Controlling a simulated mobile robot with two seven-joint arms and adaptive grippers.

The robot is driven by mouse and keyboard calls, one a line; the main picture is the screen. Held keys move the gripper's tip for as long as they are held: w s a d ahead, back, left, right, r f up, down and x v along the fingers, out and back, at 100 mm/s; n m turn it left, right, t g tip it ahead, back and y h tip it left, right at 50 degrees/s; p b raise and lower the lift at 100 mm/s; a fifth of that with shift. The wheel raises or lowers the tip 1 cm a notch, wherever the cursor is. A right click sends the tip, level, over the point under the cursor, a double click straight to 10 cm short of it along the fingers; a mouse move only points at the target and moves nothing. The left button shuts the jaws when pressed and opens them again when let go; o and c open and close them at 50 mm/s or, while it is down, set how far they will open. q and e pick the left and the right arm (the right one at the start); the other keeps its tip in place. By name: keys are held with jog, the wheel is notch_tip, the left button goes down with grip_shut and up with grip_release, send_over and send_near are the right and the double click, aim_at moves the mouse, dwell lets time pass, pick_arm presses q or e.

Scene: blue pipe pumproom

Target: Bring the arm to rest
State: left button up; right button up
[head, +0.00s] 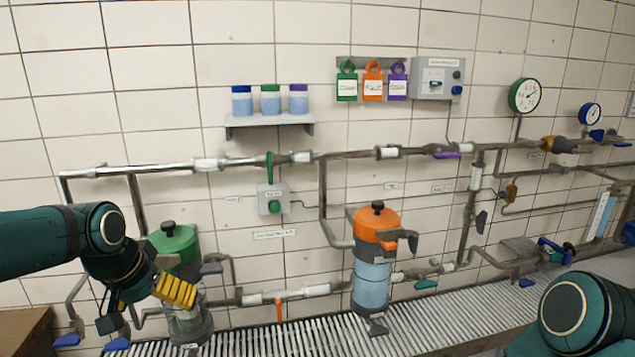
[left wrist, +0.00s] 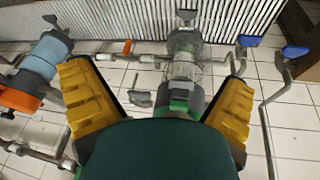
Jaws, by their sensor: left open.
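My left arm comes in from the left in the head view, teal with dark joints, bent downward at the wrist. My left gripper (head: 172,292) has yellow ridged fingers and hangs in front of the green-topped filter housing (head: 174,243). In the left wrist view my left gripper (left wrist: 160,80) shows both fingers spread wide, with nothing between them. The clear bowl of the green-topped housing (left wrist: 185,55) lies beyond the fingers, apart from them. Part of my right arm (head: 575,315) shows at the lower right of the head view; its gripper is out of view.
An orange-topped filter housing (head: 374,228) stands to the right. Grey pipes (head: 240,161) run along the tiled wall. Blue valve handles (head: 67,340) sit low at left. A slatted grating (head: 440,318) runs below. A small shelf (head: 270,121) holds three jars.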

pick_arm(q)
jog(key=d+f+h, duration=0.1)
jog(key=d+f, duration=0.3)
jog(key=f, duration=0.4)
jog(key=d+f+g+h, duration=0.1)
jog(key=d+f, duration=0.4)
jog(key=f, duration=0.3)
jog(key=d+f+h, duration=0.1)
jog(key=d+f, duration=0.3)
jog(key=f, duration=0.4)
jog(key=s+d+f+n+g, duration=0.1)
jog(key=s+d+f, duration=0.7)
jog(key=s+f, duration=0.3)
notch_tip(320, 180, down, 3)
jog(key=shift+s+f, duration=0.1)
jog(key=shift+s, duration=0.15)
pick_arm(e)
jog(key=shift+s+r, duration=0.15)
jog(key=shift+s, duration=0.15)
pick_arm(q)
jog(key=shift+c, duration=0.3)
